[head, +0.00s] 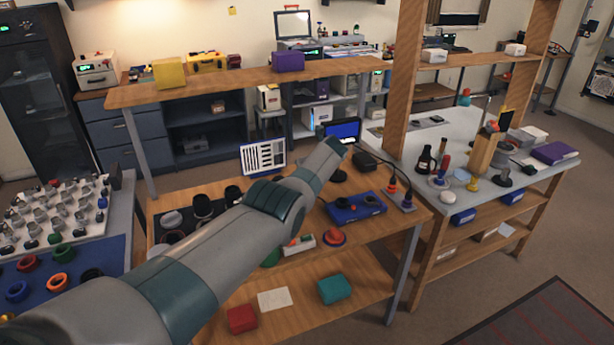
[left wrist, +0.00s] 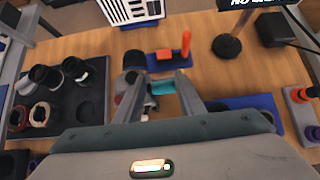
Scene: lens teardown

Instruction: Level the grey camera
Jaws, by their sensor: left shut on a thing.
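In the left wrist view my left gripper (left wrist: 163,84) points down at the wooden bench, with its two grey fingers around a small teal part (left wrist: 162,88). A pale grey piece below the teal part is mostly hidden by the fingers and wrist. A dark rounded body (left wrist: 134,60) stands just left of the fingertips. I cannot make out for sure which of these is the grey camera, nor whether it is tilted. In the head view my left arm covers that spot and its fingers are hidden. My right gripper is not in view.
A blue base with an upright orange post (left wrist: 186,45) stands just beyond the fingers. A dark tray (left wrist: 85,95) with lens parts lies left. A striped chart (head: 263,156), a small screen (head: 343,131) and a blue box (head: 356,207) stand nearby. Bare wood shows between them.

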